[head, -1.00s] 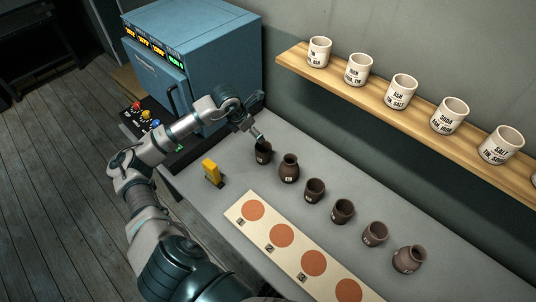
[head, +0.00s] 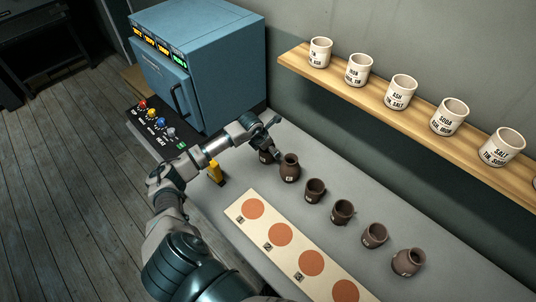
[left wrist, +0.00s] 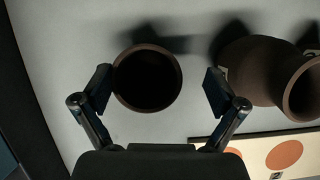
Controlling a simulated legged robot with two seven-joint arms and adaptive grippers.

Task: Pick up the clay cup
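The dark brown clay cup (head: 265,157) is at the far left end of a row of clay vessels on the grey table, partly hidden behind my left gripper (head: 272,140). In the left wrist view the cup (left wrist: 148,80) shows its round open mouth between the two fingers of my left gripper (left wrist: 160,88). The gripper is open. Its left finger is close to the cup's rim, and whether they touch I cannot tell; a clear gap lies between the cup and the right finger. My right gripper is in neither view.
A rounded clay jar (head: 289,169) stands just right of the cup, close to the right finger. More brown vessels follow. A board with orange circles (head: 262,238) lies in front. A yellow object (head: 215,172) stands left. A blue kiln (head: 195,65) and a shelf of labelled white cups (head: 420,118) are behind.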

